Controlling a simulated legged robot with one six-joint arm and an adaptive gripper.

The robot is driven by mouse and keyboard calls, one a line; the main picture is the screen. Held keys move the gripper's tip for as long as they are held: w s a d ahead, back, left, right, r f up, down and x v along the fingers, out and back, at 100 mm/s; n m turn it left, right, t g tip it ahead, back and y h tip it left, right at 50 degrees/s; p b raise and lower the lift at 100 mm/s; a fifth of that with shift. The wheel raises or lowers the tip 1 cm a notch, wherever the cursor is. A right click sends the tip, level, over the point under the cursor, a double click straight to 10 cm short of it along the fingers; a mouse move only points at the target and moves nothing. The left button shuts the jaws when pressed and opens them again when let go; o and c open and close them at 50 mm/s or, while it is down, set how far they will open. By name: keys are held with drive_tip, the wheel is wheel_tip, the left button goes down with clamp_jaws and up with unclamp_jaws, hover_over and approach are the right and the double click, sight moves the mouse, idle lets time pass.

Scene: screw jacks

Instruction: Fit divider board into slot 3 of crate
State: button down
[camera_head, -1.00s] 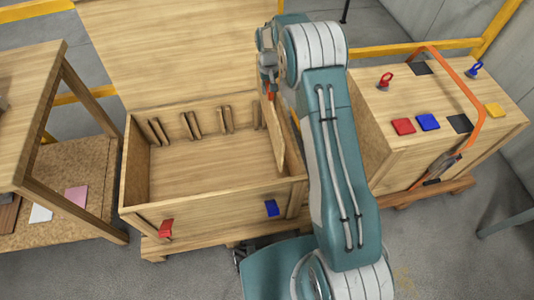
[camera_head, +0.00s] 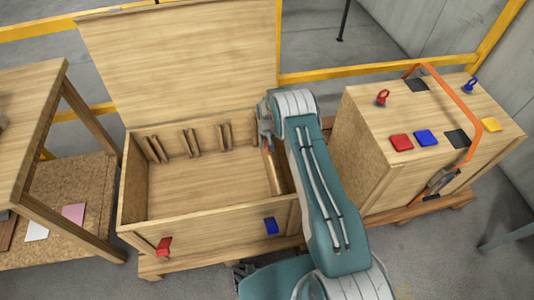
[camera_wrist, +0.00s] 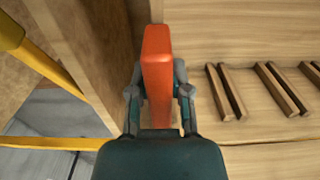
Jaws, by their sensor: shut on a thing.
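The wooden crate (camera_head: 205,213) stands open with its lid (camera_head: 185,65) raised at the back. Pairs of wooden battens on its back wall form slots; three pairs show, the left (camera_head: 155,148), the middle (camera_head: 190,142) and the right (camera_head: 224,138). My gripper (camera_wrist: 158,82) is shut on the orange-red handle (camera_wrist: 157,60) of the divider board. The light wooden divider board (camera_head: 272,172) is at the right part of the crate, partly behind my arm, roughly upright. Its lower edge and whether it sits in a slot cannot be told.
A closed wooden crate (camera_head: 355,135) with red, blue and yellow pads and an orange strap stands at right. A wooden table (camera_head: 25,90) is at left. A yellow rail (camera_head: 385,65) runs behind. The crate's left and middle floor is clear.

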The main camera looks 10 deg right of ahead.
wheel_tip(320, 180, down, 6)
drive_tip(key=shift+f, duration=0.25)
drive_tip(key=c, duration=0.6)
unclamp_jaws()
drive_tip(key=shift+f, duration=0.1)
drive_tip(key=shift+o, duration=0.2)
